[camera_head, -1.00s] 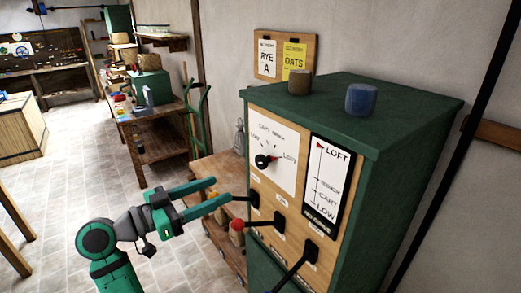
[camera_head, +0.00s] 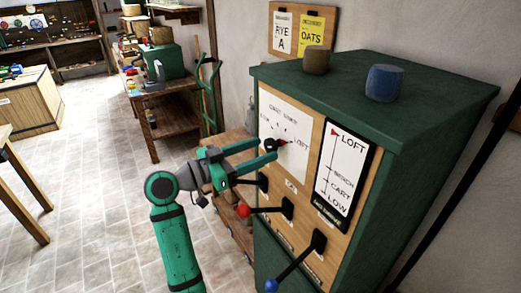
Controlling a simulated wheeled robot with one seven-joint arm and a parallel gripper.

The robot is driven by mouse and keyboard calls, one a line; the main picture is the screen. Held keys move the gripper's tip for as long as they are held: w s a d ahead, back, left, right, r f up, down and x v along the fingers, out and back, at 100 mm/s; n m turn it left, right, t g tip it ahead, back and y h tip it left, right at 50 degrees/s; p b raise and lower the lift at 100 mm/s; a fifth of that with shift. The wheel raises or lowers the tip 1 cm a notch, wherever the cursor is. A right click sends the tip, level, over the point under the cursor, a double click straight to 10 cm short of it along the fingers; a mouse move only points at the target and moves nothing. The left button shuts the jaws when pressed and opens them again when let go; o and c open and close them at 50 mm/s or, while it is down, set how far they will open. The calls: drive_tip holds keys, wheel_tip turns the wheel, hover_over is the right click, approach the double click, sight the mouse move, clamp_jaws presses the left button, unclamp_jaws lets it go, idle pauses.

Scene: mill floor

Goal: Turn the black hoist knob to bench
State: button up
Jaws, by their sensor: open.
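The black hoist knob (camera_head: 270,144) sits on a white dial plate (camera_head: 284,122) on the front of the green cabinet. Its red pointer is at the LOFT mark on the right side of the dial. The gripper partly hides the lower left of the dial.
Below the dial are several levers, one with a red ball (camera_head: 243,210) and one with a blue ball (camera_head: 271,286). A level gauge (camera_head: 340,170) is to the right, its red flag at LOFT. A brown cup (camera_head: 316,60) and a blue cup (camera_head: 385,83) stand on the cabinet.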

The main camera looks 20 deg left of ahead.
drive_tip(key=shift+w+d, duration=0.45)
drive_tip(key=c, duration=1)
drive_tip(key=shift+a, duration=0.1)
drive_tip(key=shift+c, duration=0.2)
